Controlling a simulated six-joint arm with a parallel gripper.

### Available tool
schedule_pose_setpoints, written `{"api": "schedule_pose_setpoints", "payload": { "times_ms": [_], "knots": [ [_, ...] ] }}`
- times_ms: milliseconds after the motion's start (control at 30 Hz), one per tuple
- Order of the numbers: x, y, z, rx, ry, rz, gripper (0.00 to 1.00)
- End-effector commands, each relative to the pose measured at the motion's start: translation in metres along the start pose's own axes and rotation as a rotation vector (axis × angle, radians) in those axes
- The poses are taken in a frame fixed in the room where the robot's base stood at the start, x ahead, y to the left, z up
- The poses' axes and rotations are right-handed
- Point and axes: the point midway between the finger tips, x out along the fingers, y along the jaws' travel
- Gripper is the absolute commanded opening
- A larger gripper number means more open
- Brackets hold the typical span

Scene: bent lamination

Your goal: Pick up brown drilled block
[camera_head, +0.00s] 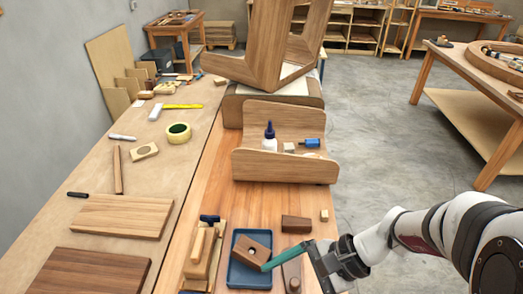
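The brown drilled block (248,247) lies in a shallow blue tray (237,275) at the bottom middle of the head view. It is a tilted-looking block with a dark round hole in its top. My gripper (267,267) reaches in from the right, with a long teal finger pointing left over the tray's right rim. Its tip is at the block's lower right side; whether it touches the block is unclear. Only one finger can be made out, so its opening is hidden.
A long brown piece with a hole (291,272) lies under my gripper. A dark wooden block (296,224) stands behind it. Clamped wooden strips (199,252) are left of the tray. A curved wooden holder (283,168) with a glue bottle (269,139) stands farther back.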

Motion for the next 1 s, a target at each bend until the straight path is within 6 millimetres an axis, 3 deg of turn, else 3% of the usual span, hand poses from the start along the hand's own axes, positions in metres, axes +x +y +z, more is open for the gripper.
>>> {"api": "schedule_pose_setpoints", "payload": {
  "times_ms": [100, 200, 300, 433, 700, 867, 1000],
  "knots": [
    [0.008, -0.037, -0.063, 0.291, -0.165, -0.227, 1.00],
    [0.012, -0.052, -0.111, 0.466, -0.239, -0.382, 1.00],
    [0.015, -0.056, -0.139, 0.560, -0.272, -0.467, 1.00],
    [0.029, -0.065, -0.145, 0.588, -0.283, -0.491, 1.00],
    [0.093, -0.103, -0.136, 0.585, -0.281, -0.487, 1.00],
    [0.107, -0.112, -0.135, 0.585, -0.280, -0.489, 1.00],
    [0.131, -0.125, -0.136, 0.585, -0.280, -0.486, 1.00]
  ]
}}
